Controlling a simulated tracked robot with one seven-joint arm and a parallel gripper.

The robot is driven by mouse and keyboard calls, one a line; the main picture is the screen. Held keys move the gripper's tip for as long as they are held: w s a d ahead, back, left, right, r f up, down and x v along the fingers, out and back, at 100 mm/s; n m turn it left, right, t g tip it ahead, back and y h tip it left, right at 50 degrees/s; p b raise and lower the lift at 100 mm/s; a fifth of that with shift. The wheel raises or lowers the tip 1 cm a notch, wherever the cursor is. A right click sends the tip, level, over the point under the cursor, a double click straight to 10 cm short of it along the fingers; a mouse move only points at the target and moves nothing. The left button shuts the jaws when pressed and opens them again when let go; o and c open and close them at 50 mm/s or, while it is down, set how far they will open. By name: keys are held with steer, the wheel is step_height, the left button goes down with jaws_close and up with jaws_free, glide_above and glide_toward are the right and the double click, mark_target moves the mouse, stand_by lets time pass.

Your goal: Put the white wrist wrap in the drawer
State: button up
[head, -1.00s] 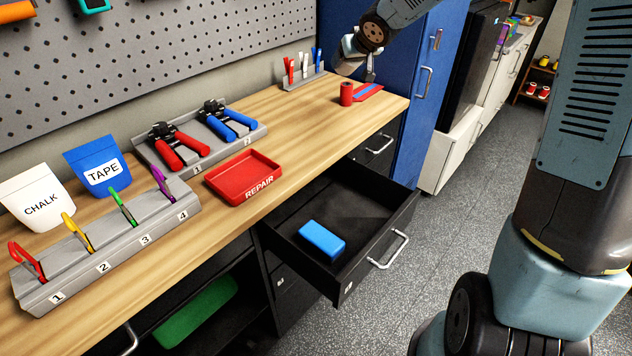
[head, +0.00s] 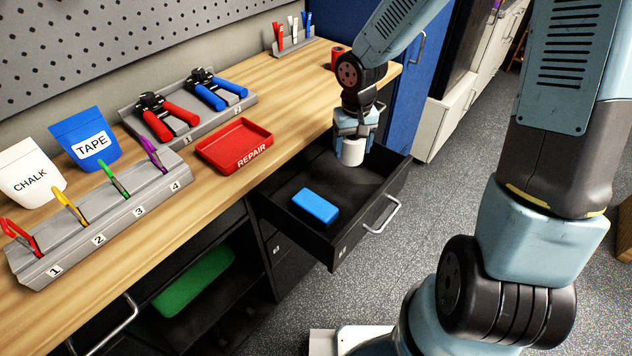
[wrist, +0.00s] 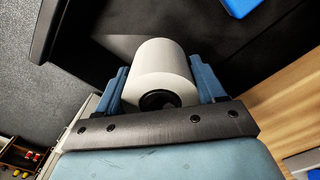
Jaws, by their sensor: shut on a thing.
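The white wrist wrap (head: 352,152) is a white roll held in my gripper (head: 354,140). In the wrist view the wrap (wrist: 162,72) sits between the two blue fingers of my gripper (wrist: 162,88), which are shut on it. The open black drawer (head: 346,246) sticks out from under the workbench. My gripper holds the wrap above the back right part of the drawer, pointing down. A blue block (head: 315,206) lies in the drawer, left of and nearer than the wrap. In the wrist view the black drawer wall (wrist: 47,35) shows at the upper left.
A red REPAIR tray (head: 235,146) sits on the wooden bench beside the drawer. A red roll (head: 338,57) stands near the bench's far end, behind my arm. A blue cabinet (head: 400,130) stands beyond the drawer. The drawer's floor right of the blue block is clear.

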step_height(320, 180, down, 10)
stand_by(0.6)
steer(key=o, duration=1.3)
steer(key=shift+c, duration=0.2)
step_height(320, 180, up, 12)
steer(key=s+d+r+m+t+h, duration=0.1)
steer(key=s+d+r, duration=0.2)
steer(key=d+r, duration=0.35)
steer(key=s+d+r+m+t+h, duration=0.15)
steer(key=d+r, duration=0.25)
steer(key=r, duration=0.6)
steer(key=s+d+r+t+y, duration=0.1)
steer(key=s+d+r, duration=0.2)
steer(key=s+r, duration=0.2)
steer(key=s+d+r+t+y, duration=0.1)
steer(key=s+d+r+t, duration=0.1)
steer(key=s+r, duration=0.3)
steer(key=s, duration=0.3)
steer(key=shift+d, duration=0.4)
